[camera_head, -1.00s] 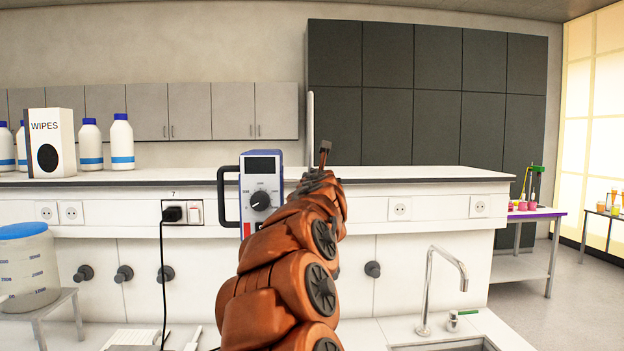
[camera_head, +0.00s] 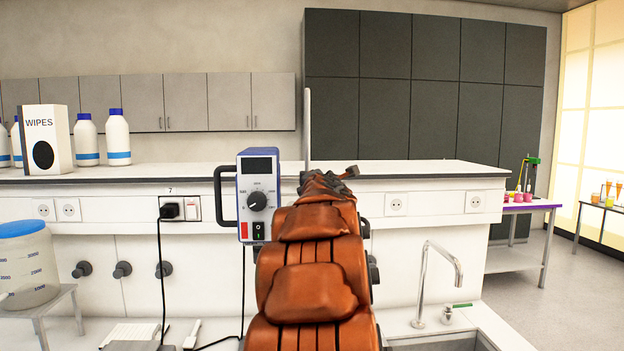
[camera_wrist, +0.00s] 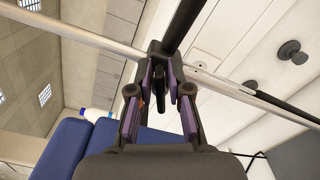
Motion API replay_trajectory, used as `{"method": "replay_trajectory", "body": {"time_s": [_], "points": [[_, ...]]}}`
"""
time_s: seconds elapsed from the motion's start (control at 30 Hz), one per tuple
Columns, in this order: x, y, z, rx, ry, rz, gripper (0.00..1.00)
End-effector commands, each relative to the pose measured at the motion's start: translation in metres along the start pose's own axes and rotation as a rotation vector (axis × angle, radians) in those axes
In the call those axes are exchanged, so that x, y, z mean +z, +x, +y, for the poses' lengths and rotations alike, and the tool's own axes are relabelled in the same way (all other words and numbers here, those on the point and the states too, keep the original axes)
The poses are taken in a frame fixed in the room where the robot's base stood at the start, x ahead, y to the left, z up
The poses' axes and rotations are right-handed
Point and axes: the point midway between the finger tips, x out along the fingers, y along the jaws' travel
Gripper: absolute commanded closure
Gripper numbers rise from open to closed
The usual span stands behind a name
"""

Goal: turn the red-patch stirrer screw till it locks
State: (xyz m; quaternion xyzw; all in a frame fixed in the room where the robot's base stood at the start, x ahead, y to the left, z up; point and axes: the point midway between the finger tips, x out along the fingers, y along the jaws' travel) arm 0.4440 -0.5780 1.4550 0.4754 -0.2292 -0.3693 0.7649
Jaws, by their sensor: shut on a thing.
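The stirrer (camera_head: 258,180) is a blue and pale grey box with a dark display, a dial and a red patch (camera_head: 244,229) low on its front. It stands just left of my arm in the head view. In the wrist view its blue housing (camera_wrist: 62,150) fills the lower left. My gripper (camera_wrist: 165,82) is shut on a small black screw (camera_wrist: 161,95) at the dark clamp. The purple-lined fingers lie on both sides of it. In the head view my arm hides the grip itself.
A thin upright metal rod (camera_head: 308,125) rises behind my arm; it crosses the wrist view diagonally (camera_wrist: 75,28). A tap (camera_head: 440,270) and sink are at the right. A white tub (camera_head: 25,265) stands at the left. A power cord hangs from the socket.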

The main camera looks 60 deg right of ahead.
Motion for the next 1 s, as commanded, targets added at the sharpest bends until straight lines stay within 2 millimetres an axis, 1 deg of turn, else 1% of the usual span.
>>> {"method": "replay_trajectory", "body": {"time_s": [0.2,0.5,0.7,1.0], "points": [[-0.0007,0.0,-0.0032,-0.001,0.191,0.0,1.0],[-0.0008,0.0001,-0.0063,-0.002,0.38,-0.002,1.0],[-0.0008,0.0001,-0.0068,-0.001,0.447,-0.001,1.0],[-0.0005,0.0001,-0.0072,-0.002,0.476,-0.002,1.0]]}}
